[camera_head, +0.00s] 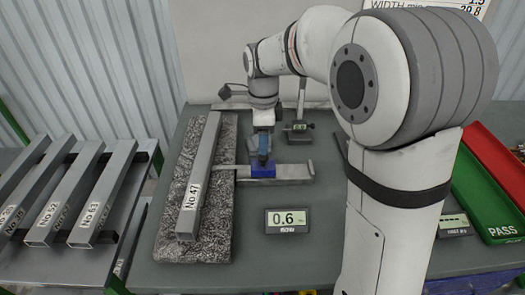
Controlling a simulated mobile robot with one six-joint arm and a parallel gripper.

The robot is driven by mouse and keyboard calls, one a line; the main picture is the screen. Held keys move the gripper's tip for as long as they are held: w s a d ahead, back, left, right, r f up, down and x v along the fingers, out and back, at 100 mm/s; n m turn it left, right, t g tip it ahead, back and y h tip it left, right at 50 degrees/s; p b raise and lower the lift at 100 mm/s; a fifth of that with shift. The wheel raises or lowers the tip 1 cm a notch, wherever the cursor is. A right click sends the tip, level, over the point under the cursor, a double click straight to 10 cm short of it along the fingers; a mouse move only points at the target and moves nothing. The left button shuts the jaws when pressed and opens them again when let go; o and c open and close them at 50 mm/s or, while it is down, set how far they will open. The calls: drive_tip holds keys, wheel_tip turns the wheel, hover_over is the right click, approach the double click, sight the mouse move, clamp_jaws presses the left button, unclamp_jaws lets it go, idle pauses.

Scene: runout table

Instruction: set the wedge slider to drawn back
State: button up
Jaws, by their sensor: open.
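The wedge slider (262,171) is a blue block on a flat grey metal strip (295,172). A thin tongue runs left from the block to the side of the square bar marked No 47 (199,176). I cannot tell whether the tongue touches the bar. My gripper (263,157) points down right above the blue block, its open fingers at or just over the block's top. The fingers are small here and partly hide the block's back, so contact is unclear. A small display (287,220) in front of the strip reads 0.6.
Bar No 47 lies on a speckled stone slab (215,245). More numbered bars (60,205) lie on a rack at left. A small gauge on a stand (298,127) is behind the slider. Red and green trays (497,215), the green marked PASS, are at right. My arm hides the table's middle right.

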sight(263, 164)
wheel_tip(263, 164, down, 5)
drive_tip(key=shift+r, duration=0.1)
idle(0.3)
clamp_jaws()
idle(0.4)
